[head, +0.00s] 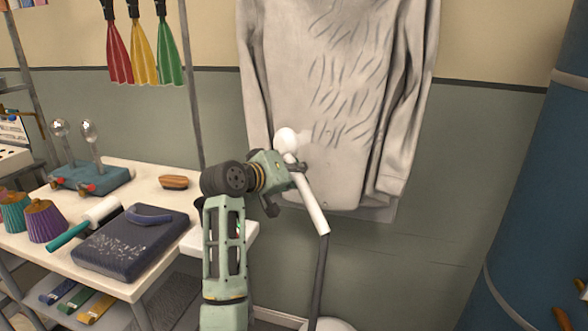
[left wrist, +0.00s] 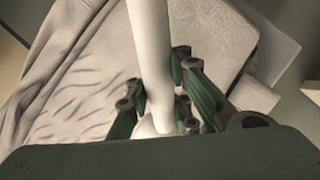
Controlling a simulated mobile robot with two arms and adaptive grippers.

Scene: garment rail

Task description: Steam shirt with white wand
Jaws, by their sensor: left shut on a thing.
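The grey-white shirt (head: 325,90) hangs against the wall in the head view, with dark crease marks down its middle and right side. It also fills much of the left wrist view (left wrist: 75,95). The white wand (head: 312,205) has a round white head (head: 286,140) in front of the shirt's lower left part and a dark hose running down. My left gripper (head: 298,172) is shut on the wand, whose white shaft (left wrist: 150,50) passes between the fingers in the wrist view. I cannot tell whether the wand head touches the cloth. My right gripper is not in view.
A white table (head: 120,275) at the left holds a dark blue pad (head: 130,240), a lint roller (head: 100,212), a brush (head: 174,182) and a blue device (head: 90,178). A large blue cylinder (head: 535,200) stands at the right. Green wall lies between it and the shirt.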

